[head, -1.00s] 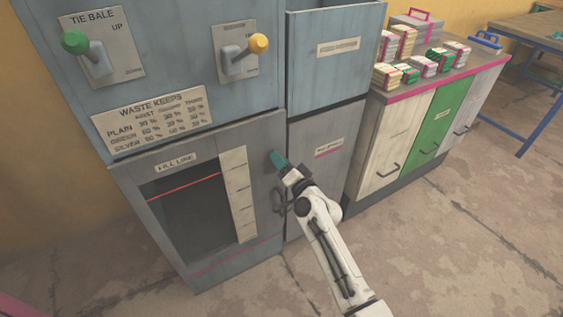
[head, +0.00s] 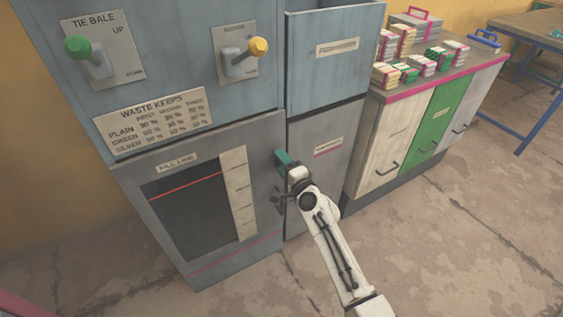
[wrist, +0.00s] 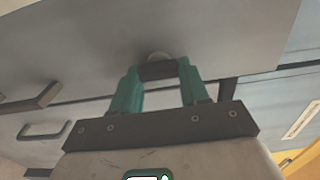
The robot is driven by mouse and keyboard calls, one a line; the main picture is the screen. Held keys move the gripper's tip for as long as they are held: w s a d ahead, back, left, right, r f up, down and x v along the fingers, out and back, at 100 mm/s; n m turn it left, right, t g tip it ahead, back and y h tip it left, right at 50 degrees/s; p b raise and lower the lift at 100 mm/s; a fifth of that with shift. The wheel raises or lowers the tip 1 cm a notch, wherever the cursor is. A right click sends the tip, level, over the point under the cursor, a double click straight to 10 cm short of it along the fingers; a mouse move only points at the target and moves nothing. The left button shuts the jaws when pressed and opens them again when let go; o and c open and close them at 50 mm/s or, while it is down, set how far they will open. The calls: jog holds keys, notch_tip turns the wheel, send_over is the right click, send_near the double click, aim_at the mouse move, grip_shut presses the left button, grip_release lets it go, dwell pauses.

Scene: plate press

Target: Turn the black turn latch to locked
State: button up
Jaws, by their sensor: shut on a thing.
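In the wrist view the black turn latch (wrist: 158,71) lies crosswise between the teal fingertips of my gripper (wrist: 158,80), with a pale round hub just beyond it. Both fingers touch its ends, so my gripper is shut on it. In the head view my gripper (head: 281,157) is at the upper right edge of the grey lower door (head: 262,185). The fingers hide the latch there, so I cannot tell its angle against the door or any lock mark.
A dark handle (head: 279,199) is on the door just below my gripper. Above are a green-knobbed lever (head: 92,60) and a yellow-knobbed lever (head: 243,60). To the right stands a low cabinet (head: 408,140) with several bundles on top. The floor in front is clear.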

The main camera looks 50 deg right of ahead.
dwell(0.4)
jog(key=o, duration=1.1)
jog(key=shift+c, duration=0.2)
jog(key=v, duration=1)
jog(key=shift+s, duration=0.4)
